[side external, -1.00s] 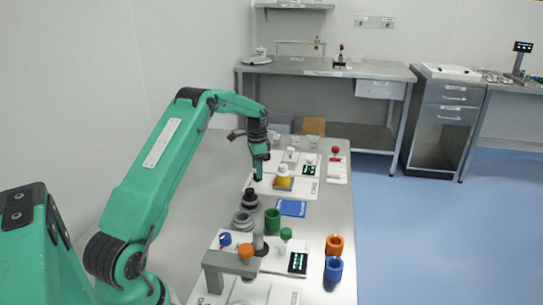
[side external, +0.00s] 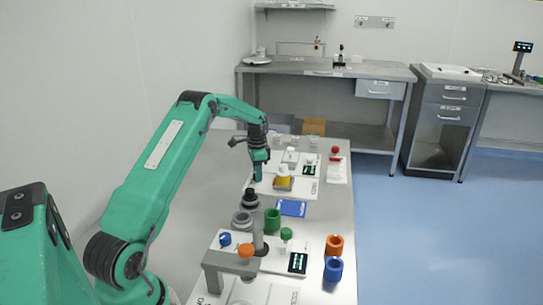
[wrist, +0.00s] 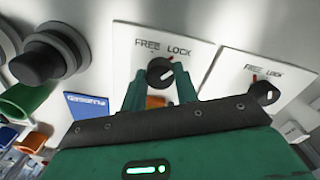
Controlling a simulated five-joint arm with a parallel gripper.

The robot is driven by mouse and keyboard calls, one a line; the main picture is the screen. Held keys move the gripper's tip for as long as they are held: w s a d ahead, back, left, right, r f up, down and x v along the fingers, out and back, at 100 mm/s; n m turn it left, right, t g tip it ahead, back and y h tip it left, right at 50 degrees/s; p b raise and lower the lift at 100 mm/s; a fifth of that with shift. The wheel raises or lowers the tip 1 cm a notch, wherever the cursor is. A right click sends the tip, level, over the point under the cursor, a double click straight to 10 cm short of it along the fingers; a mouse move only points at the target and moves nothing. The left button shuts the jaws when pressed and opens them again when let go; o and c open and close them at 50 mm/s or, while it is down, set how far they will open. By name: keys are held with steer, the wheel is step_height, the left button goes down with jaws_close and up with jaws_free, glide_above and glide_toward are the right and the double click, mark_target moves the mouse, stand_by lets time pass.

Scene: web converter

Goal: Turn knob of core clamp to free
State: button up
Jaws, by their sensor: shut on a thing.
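A black round knob (wrist: 160,72) with a white line sits on a white plate (wrist: 190,46) marked FREE and LOCK in the wrist view. The white line slants up to the right, towards the LOCK side; a short red mark shows beside the knob. My gripper (wrist: 160,83) is shut on this knob, with one green finger at each side. In the side view my gripper (side external: 257,177) points down at the left edge of the far white panel (side external: 304,190). There the knob is hidden or too small to make out.
A second FREE/LOCK plate with its own knob (wrist: 268,93) is at the right of the wrist view. A grey-black stepped cylinder (wrist: 45,57) stands to the left. A blue card (side external: 291,208), a green cup (side external: 272,221) and a yellow-white piece (side external: 283,174) are nearby.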

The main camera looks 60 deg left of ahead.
steer(key=shift+n, duration=0.5)
steer(key=n, duration=0.2)
steer(key=shift+n, duration=0.4)
steer(key=n, duration=0.4)
steer(key=shift+n, duration=0.3)
steer(key=n, duration=0.3)
steer(key=shift+n, duration=0.3)
steer(key=n, duration=0.4)
steer(key=shift+r, duration=0.1)
steer(key=o, duration=1)
